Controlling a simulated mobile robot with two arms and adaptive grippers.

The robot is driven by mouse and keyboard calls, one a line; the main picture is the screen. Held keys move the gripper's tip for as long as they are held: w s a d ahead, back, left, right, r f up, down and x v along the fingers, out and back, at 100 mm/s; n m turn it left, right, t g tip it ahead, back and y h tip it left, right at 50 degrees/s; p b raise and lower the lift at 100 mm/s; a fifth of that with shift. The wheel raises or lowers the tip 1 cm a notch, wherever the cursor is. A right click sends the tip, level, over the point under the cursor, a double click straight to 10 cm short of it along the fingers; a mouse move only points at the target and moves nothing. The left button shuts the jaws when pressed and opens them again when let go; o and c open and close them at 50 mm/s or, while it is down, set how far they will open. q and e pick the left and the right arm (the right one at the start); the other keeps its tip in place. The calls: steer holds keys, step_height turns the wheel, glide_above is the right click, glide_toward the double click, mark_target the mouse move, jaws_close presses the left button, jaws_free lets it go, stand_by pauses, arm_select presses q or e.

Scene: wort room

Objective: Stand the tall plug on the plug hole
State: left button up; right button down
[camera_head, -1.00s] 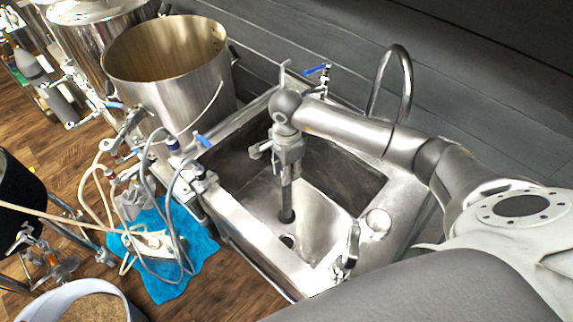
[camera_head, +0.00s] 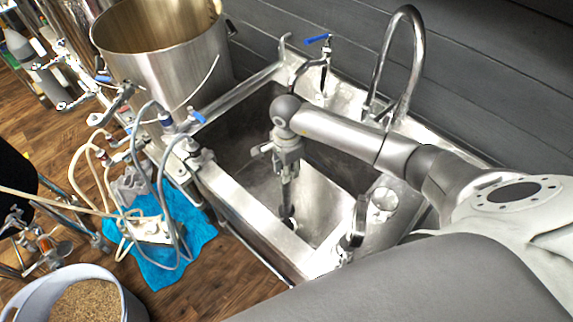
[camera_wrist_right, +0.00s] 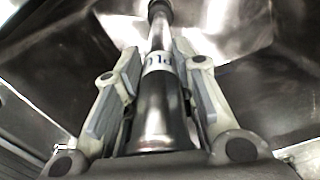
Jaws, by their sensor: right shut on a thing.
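The tall plug is a slim grey metal tube (camera_head: 286,193), close to upright inside the sink. In the right wrist view the tall plug (camera_wrist_right: 159,100) runs between the two fingers, with a white label with blue letters and a dark far end. My right gripper (camera_head: 285,172) is shut on its upper part. The plug hole (camera_head: 290,223) is a dark round opening in the sink floor, partly covered by the plug's lower end. I cannot tell whether the end touches it. My left gripper is not in view.
The steel sink (camera_head: 245,222) has raised walls around the plug. A curved faucet (camera_head: 412,60) and a blue-handled tap (camera_head: 318,40) stand behind it. A large pot (camera_head: 165,50) is at the left. Hoses and a blue cloth (camera_head: 165,265) lie on the floor side.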

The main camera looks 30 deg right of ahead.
mark_target(287, 194)
step_height(287, 194, down, 12)
steer(key=b, duration=0.8)
steer(key=shift+r, duration=0.1)
steer(key=shift+f+b, duration=0.9)
steer(key=shift+f, duration=0.05)
steer(key=shift+f+b, duration=0.25)
steer(key=shift+b, duration=0.25)
stand_by(0.8)
steer(key=c, duration=1.1)
jaws_free()
steer(key=shift+s+f, duration=0.1)
step_height(287, 194, up, 12)
steer(key=shift+r, duration=0.1)
